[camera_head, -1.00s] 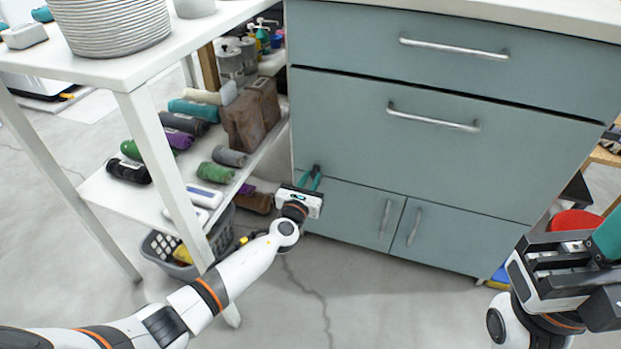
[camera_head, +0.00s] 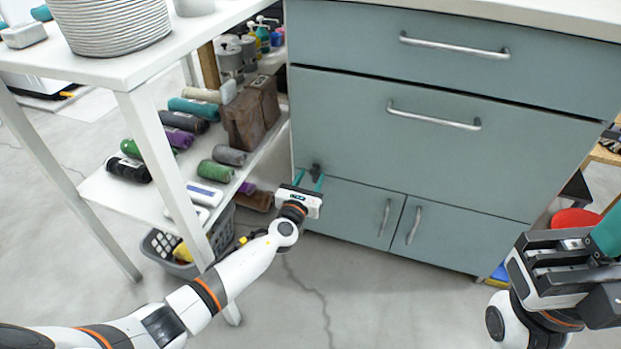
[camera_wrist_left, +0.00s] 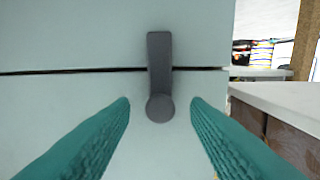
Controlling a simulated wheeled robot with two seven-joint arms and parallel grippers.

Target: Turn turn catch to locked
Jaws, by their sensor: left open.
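The turn catch (camera_wrist_left: 159,77) is a dark grey lever with a round hub at its lower end. In the left wrist view its arm points up from the hub and crosses the dark gap between two pale panels. In the head view it is a small dark shape (camera_head: 316,170) at the left edge of the blue-grey cabinet (camera_head: 440,160), partly hidden by my gripper. My left gripper (camera_wrist_left: 160,106) is open, with one teal finger on each side of the catch's hub, apart from it. It also shows in the head view (camera_head: 310,182). My right gripper is only partly in view at the right edge, its fingertips cut off.
A white shelf unit (camera_head: 120,205) with rolled cloths and a brown block (camera_head: 250,112) stands close left of my left gripper. A grey basket (camera_head: 165,256) sits below it. Two cabinet doors with handles (camera_head: 386,217) lie to the right. The floor in front is clear.

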